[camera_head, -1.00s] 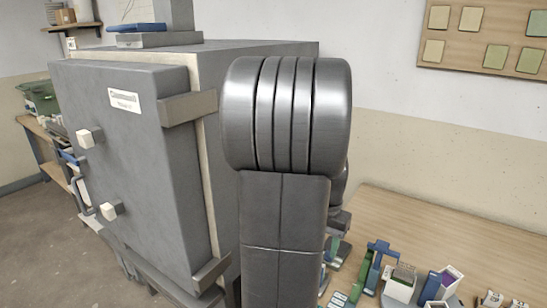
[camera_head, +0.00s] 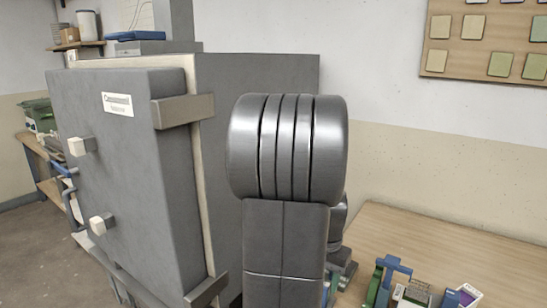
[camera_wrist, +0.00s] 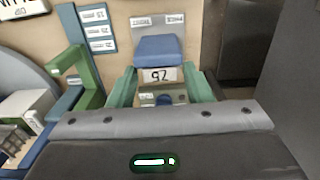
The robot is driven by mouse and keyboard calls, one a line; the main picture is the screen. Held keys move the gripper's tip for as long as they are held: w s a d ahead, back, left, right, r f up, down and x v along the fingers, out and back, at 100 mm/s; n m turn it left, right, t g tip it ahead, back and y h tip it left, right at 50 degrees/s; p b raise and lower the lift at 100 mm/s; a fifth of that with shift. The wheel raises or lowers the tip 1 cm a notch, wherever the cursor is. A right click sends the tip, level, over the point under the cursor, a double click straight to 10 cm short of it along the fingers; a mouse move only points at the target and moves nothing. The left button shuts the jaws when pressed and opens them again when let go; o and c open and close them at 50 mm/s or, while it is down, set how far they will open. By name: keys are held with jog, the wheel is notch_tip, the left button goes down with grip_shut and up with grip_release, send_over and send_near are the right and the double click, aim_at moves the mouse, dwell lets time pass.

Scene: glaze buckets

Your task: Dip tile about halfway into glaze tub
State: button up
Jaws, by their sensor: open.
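In the wrist view my gripper (camera_wrist: 160,97) shows its dark body across the bottom, with a green light. Beyond it, two green uprights flank a blue block (camera_wrist: 158,49) with a light label bearing upside-down digits. I cannot tell whether this block is the tile, and nothing is clearly held. In the head view a blue-and-white tub with purple contents (camera_head: 463,298) is cut off at the lower edge; it may be a glaze tub. My arm hides the middle of that view, and my gripper is not clear there.
A wooden bench (camera_head: 430,243) lies at the right, bare toward the wall. A green-and-blue stand (camera_head: 385,277) and a white grid-topped container (camera_head: 415,292) sit near its front. A large grey kiln (camera_head: 130,160) stands at the left. A tile board (camera_head: 490,40) hangs on the wall.

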jog(key=c, duration=0.8)
jog(key=shift+r+p, duration=3.25)
jog(key=shift+r, duration=0.5)
